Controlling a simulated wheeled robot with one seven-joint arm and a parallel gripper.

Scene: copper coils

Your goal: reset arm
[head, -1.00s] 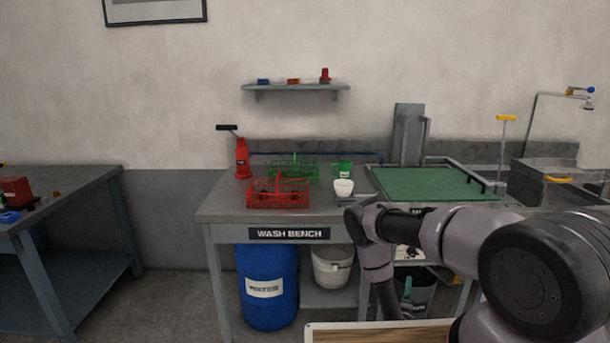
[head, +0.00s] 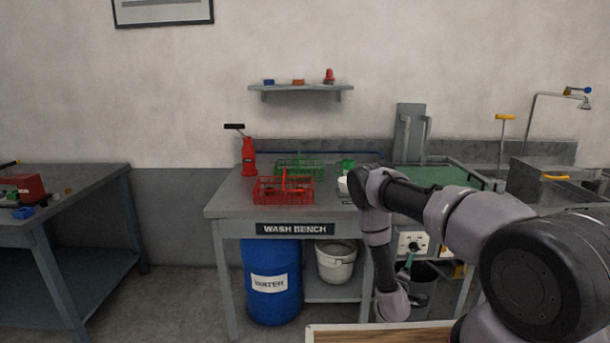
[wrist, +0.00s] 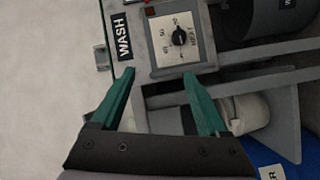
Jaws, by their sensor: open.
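My arm reaches across the right of the head view, bent, with its lower part hanging in front of the wash bench (head: 222,206). My gripper (wrist: 162,98) shows in the wrist view with its two green fingers spread apart and nothing between them. Beyond the fingers is a control panel with a dark dial (wrist: 179,37) and a "WASH" label (wrist: 121,36). The fingers look clear of the panel.
A blue water barrel (head: 272,285) and a white bucket (head: 336,262) are below. Another table (head: 85,180) is at left. A wooden-topped surface (head: 380,334) lies close in front.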

